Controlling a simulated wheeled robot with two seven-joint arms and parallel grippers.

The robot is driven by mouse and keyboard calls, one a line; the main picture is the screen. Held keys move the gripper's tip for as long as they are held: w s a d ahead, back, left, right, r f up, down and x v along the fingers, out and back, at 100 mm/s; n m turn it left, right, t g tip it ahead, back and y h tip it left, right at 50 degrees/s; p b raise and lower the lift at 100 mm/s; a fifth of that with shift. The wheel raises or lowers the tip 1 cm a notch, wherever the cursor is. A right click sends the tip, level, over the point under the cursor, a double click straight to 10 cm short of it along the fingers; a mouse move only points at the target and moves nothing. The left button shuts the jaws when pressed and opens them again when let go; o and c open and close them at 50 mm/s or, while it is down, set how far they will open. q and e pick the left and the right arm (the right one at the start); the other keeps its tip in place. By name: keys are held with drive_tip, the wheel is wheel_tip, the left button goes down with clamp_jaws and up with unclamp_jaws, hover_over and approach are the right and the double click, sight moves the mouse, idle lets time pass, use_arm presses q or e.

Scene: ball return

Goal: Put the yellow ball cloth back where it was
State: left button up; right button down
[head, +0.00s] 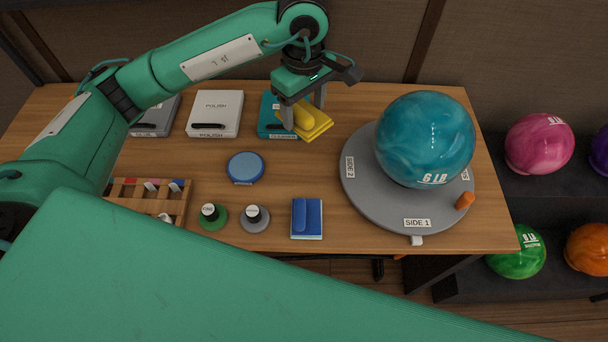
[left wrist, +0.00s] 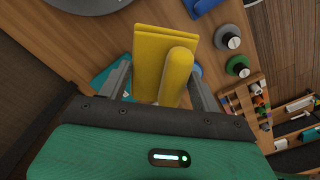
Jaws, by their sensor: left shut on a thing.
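The yellow ball cloth (head: 312,121) is folded, with a rolled yellow part on top. My left gripper (head: 302,108) is shut on it, over the right part of a teal box or pad (head: 268,128) at the back of the table. In the left wrist view the cloth (left wrist: 150,62) sits between the two fingers, and a teal corner (left wrist: 112,82) shows beside it. The cloth hides part of the teal box, and I cannot tell whether they touch. My right gripper is not in view.
White (head: 215,108) and grey (head: 157,117) polish boxes stand left of the teal one. A blue disc (head: 245,167), blue cloth (head: 307,217) and wooden rack (head: 128,192) lie nearer. A teal ball (head: 425,138) rests on a grey turntable (head: 366,196) at right.

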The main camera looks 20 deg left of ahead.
use_arm(q)
drive_tip(key=p, duration=0.3)
hover_over(304, 172)
wheel_tip(304, 172, down, 15)
drive_tip(key=shift+r, duration=0.2)
wheel_tip(304, 172, down, 4)
drive_tip(key=shift+f, duration=0.7)
drive_tip(key=o, duration=0.9)
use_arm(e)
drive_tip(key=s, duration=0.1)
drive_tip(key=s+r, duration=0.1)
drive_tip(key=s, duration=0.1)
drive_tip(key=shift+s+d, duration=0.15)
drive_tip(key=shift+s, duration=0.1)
